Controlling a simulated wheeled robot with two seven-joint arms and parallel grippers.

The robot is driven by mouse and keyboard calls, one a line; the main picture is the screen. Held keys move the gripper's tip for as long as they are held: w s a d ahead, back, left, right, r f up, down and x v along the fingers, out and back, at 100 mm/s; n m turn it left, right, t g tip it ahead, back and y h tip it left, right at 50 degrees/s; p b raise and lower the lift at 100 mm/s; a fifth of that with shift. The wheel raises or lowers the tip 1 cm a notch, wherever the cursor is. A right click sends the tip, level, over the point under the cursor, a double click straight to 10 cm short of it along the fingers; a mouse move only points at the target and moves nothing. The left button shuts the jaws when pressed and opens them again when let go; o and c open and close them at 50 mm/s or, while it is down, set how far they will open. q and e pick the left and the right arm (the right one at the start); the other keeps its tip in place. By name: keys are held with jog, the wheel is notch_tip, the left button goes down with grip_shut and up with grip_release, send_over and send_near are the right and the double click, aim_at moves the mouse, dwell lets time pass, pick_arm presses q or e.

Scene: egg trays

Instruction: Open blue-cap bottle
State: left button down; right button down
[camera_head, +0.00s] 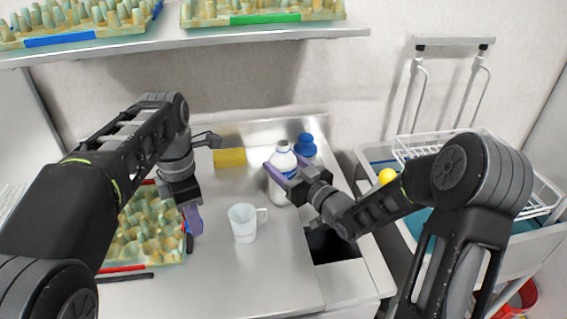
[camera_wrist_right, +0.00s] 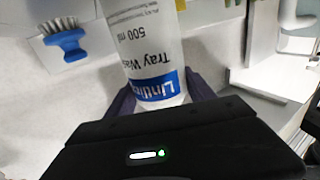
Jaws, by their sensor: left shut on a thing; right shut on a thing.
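The white bottle (camera_head: 278,188) stands upright at the back of the steel worktop. My right gripper (camera_head: 284,172) is shut around its upper part. In the right wrist view, the bottle (camera_wrist_right: 148,58) appears upside down, with a blue label between the fingers. Its top looks white in the head view, and no blue cap is seen on it. My left gripper (camera_head: 193,219) is apart from the bottle, over the right edge of the egg tray. It is shut on a small blue thing (camera_head: 189,242), mostly hidden, whose shape I cannot tell.
A white mug (camera_head: 242,222) stands between the grippers. A blue brush (camera_head: 306,146) is behind the bottle. A yellow sponge (camera_head: 229,157) lies at the back. An egg tray (camera_head: 128,258) is at left. A dark opening (camera_head: 333,244) lies below my right gripper.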

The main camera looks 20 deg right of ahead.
jog(key=shift+r, duration=0.1)
pick_arm(q)
jog(key=shift+f, duration=0.25)
pick_arm(e)
jog(key=c, duration=0.8)
grip_release()
jog(key=shift+f, duration=0.25)
jog(key=o, duration=0.4)
jog(key=shift+o, duration=0.2)
pick_arm(q)
jog(key=shift+r, duration=0.25)
pick_arm(e)
jog(key=shift+s+r, duration=0.1)
jog(key=shift+r, duration=0.1)
pick_arm(q)
notch_tip(320, 180, down, 2)
jog(key=shift+f+b, duration=0.2)
jog(key=shift+b, duration=1)
pick_arm(e)
jog(key=v, duration=1.1)
jog(key=shift+s, duration=0.4)
jog(key=shift+d+f, duration=0.1)
